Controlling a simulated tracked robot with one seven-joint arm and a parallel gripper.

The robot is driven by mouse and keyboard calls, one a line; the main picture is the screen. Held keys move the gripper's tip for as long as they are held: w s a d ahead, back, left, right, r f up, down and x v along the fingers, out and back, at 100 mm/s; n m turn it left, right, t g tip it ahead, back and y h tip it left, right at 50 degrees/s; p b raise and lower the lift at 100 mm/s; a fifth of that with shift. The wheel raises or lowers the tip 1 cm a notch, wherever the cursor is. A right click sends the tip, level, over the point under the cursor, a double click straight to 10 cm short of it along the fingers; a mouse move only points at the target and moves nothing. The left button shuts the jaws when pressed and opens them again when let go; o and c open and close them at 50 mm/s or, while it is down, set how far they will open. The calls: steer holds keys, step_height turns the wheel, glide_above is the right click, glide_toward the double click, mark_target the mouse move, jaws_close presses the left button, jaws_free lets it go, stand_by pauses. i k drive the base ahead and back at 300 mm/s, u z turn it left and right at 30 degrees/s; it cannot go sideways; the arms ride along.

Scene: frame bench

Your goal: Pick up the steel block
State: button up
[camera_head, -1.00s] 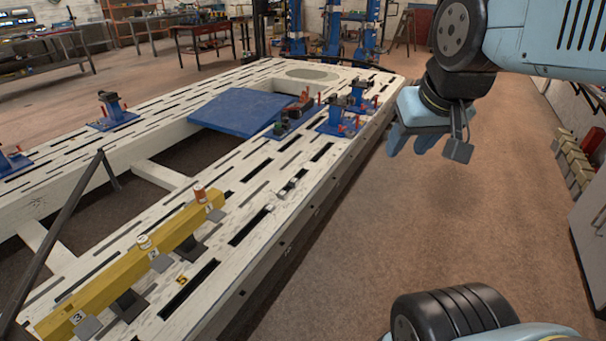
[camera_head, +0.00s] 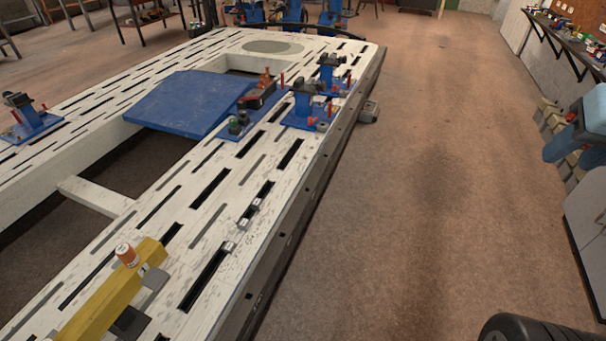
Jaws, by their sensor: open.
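Small grey metal pieces lie on the right rail of the white slotted frame bench (camera_head: 215,205). One metal piece (camera_head: 246,221) sits beside a slot, with another small metal piece (camera_head: 229,247) nearer to me. They are too small to tell which is the steel block. My gripper (camera_head: 562,150) shows only in part at the right edge, over the floor side and well to the right of the bench. It is open, far from the metal pieces, and nothing shows between its fingers.
A yellow beam (camera_head: 105,305) with an orange-and-white can (camera_head: 126,254) lies at the lower left. Blue clamp stands (camera_head: 306,108) and a blue plate (camera_head: 182,103) are farther back.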

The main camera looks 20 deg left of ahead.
mark_target(256, 205)
steer(key=i, duration=1.05)
steer(key=u, duration=0.6)
steer(key=i, duration=0.75)
steer(key=u, duration=0.55)
steer(key=k, duration=0.85)
steer(key=u, duration=0.25)
steer(key=i, duration=0.85)
steer(key=z, duration=0.15)
